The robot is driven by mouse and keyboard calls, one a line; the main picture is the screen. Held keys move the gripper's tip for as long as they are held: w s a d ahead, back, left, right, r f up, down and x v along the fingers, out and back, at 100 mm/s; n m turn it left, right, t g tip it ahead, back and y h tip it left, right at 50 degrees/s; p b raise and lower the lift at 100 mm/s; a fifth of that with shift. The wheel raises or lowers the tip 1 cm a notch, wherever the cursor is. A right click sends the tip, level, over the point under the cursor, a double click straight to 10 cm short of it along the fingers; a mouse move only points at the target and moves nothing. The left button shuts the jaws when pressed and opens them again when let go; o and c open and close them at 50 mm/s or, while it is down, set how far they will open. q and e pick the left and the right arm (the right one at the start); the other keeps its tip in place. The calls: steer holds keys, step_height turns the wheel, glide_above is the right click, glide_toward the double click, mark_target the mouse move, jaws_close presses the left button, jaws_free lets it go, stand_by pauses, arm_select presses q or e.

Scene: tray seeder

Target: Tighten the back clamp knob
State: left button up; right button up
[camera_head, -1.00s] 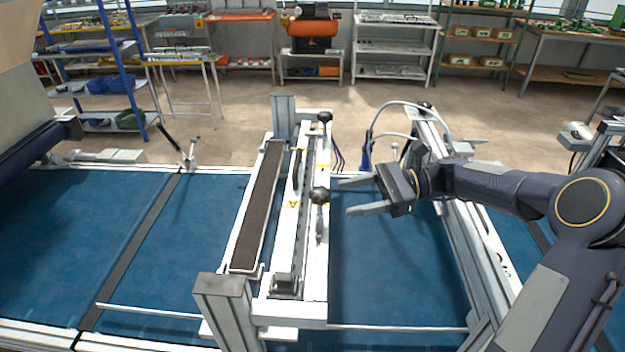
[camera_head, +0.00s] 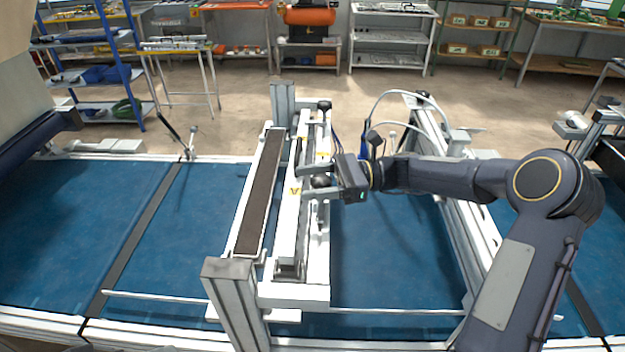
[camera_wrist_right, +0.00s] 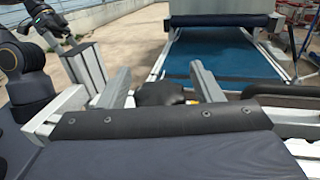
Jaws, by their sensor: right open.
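Two black clamp knobs stand on the white seeder frame (camera_head: 289,235): a far knob (camera_head: 324,105) and a near knob (camera_head: 320,181). My right gripper (camera_head: 309,182) comes in from the right at the near knob, one finger on its far side and one on its near side. In the right wrist view the near knob (camera_wrist_right: 160,92) shows as a dark shape between the two spread fingers (camera_wrist_right: 160,88). The fingers are open, with a gap visible on both sides of the knob. The far knob stands clear of the gripper. My left gripper is not in view.
A long dark strip (camera_head: 260,190) lies in the frame left of the knobs. A square post (camera_head: 235,300) stands at the near end and another post (camera_head: 283,103) at the far end. The blue belt (camera_head: 390,240) is open to the right.

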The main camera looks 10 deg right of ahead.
steer(key=c, duration=1)
